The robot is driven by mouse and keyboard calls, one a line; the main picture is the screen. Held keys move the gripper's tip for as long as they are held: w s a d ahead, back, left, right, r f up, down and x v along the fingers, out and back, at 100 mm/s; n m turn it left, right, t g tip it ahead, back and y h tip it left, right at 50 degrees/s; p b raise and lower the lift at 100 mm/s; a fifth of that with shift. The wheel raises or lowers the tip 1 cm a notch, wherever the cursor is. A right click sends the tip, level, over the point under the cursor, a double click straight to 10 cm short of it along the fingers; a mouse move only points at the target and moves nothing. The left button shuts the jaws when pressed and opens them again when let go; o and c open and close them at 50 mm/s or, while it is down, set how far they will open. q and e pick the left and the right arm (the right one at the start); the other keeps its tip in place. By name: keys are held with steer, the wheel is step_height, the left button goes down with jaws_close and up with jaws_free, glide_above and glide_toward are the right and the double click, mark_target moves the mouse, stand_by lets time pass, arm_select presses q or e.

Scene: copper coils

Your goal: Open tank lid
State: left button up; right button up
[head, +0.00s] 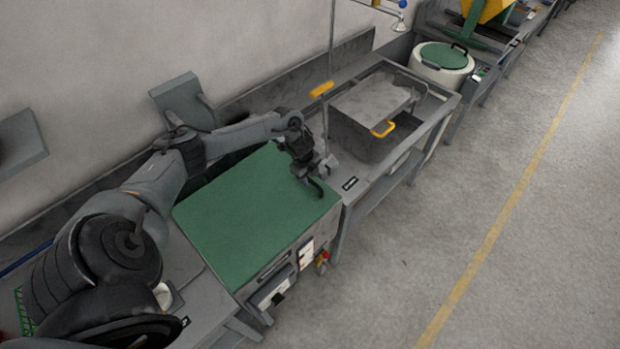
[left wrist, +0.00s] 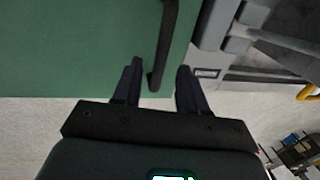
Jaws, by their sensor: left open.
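A wide flat green lid (head: 250,215) covers a grey box-shaped tank in the head view, and it lies closed. The lid also fills the upper left of the left wrist view (left wrist: 70,50). A dark bar handle (left wrist: 166,40) runs along the lid's edge there. My left gripper (head: 312,182) is at the lid's right end in the head view. In the left wrist view my left gripper (left wrist: 158,88) is open, with the handle's end between its fingers; I cannot tell whether they touch it. My right gripper is not in view.
A grey bench with a metal bin (head: 370,110) with a yellow handle (head: 383,130) stands right of the tank. A round white tank with a green lid (head: 445,55) is beyond. A red knob (head: 323,256) is on the tank's front. The floor (head: 430,220) at right is clear.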

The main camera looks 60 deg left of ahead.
arm_select(q)
steer(key=shift+w+f, duration=0.25)
steer(key=shift+f, duration=0.8)
jaws_close()
